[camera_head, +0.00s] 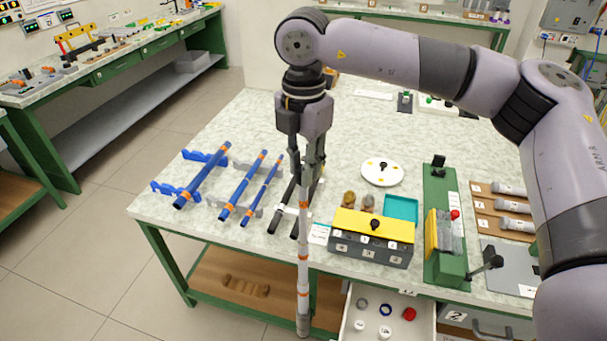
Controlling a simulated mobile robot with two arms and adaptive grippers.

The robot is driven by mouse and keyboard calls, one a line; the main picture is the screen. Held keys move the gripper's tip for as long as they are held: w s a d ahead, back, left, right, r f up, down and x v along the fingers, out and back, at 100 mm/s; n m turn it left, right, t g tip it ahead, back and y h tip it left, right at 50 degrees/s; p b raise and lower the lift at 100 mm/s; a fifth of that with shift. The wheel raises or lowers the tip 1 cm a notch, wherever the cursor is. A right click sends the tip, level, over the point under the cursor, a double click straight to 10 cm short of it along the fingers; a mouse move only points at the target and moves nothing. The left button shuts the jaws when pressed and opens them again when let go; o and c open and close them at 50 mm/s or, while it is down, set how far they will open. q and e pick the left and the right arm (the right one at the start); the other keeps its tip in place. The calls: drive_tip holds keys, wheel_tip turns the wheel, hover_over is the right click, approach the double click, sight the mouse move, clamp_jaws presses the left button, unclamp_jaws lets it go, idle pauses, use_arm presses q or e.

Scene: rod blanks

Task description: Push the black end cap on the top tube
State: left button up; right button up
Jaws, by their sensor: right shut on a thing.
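My right gripper (305,165) points down and is shut on a long pale rod with orange bands (303,265). The rod hangs upright in front of the table's front edge, and its lower end looks darker. Three pale tubes lie on a brown board at the right; the top tube (508,188) is the farthest of them. I cannot make out a separate black end cap for certain. Three blue tubes with orange bands (205,174) lie on blue and grey supports at the left. My left gripper is not in view.
A grey box with a yellow top (372,224) stands right of the rod. A green fixture (446,240) is beside it. An open drawer (395,301) holds several rings and caps. A white disc (382,173) lies behind. Dark rails (283,207) lie near the rod.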

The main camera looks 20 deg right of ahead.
wheel_tip(320, 180, down, 3)
drive_tip(key=shift+f+p, duration=0.15)
drive_tip(key=shift+p, duration=0.15)
drive_tip(key=shift+f, duration=0.2)
drive_tip(key=o, duration=0.7)
